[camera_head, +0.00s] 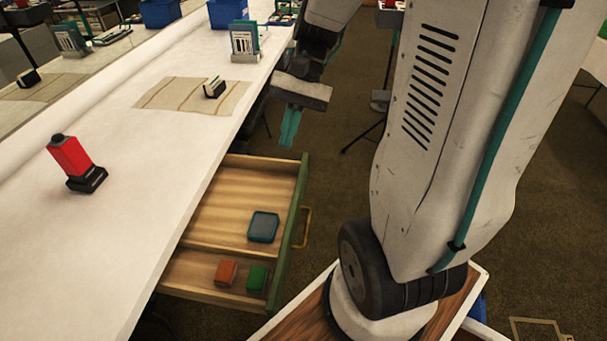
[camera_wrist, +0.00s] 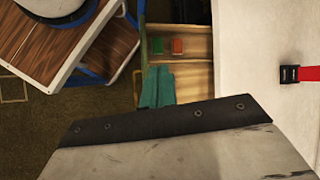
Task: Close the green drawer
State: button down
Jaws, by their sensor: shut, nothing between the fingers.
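The green drawer (camera_head: 286,247) is pulled out from under the white table. Its front is green with a brass handle (camera_head: 307,228), and its inside is pale wood with a divider. A teal tray-like item (camera_head: 263,227), an orange block (camera_head: 227,272) and a green block (camera_head: 257,278) lie inside. The drawer interior (camera_wrist: 193,45) also shows in the wrist view, with the two blocks. My gripper (camera_head: 290,127) is shut and empty, with teal fingers pointing down beyond the drawer's far end. In the wrist view its fingers (camera_wrist: 158,85) overlap the drawer's green front edge; contact cannot be told.
The white table (camera_head: 150,190) runs along the left. On it stand a red bottle-like item (camera_head: 70,160), a cloth mat (camera_head: 180,95) with a small dark item (camera_head: 214,87), and a card holder (camera_head: 245,45). Open carpet (camera_head: 335,185) lies right of the drawer.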

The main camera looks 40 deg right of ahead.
jog(key=w+d+f+m+t+y, duration=0.4)
jog(key=d+f+m+t+y, duration=0.25)
jog(key=d+f+m, duration=0.6)
jog(key=s+d+f+m+t+h, duration=0.1)
jog(key=s+d+f+m+t, duration=0.2)
jog(key=f, duration=0.4)
jog(key=s+d+f+m+t+h, duration=0.1)
jog(key=d+f+m+t, duration=0.1)
jog(key=d+f+t, duration=0.35)
jog(key=s+d+f+m+t, duration=0.25)
jog(key=d+f, duration=0.25)
jog(key=f, duration=0.3)
jog(key=f+x, duration=0.1)
jog(key=x, duration=1.3)
jog(key=shift+w+a+f+m+g, duration=0.15)
jog(key=shift+a+m+g, duration=0.2)
jog(key=shift+g, duration=0.1)
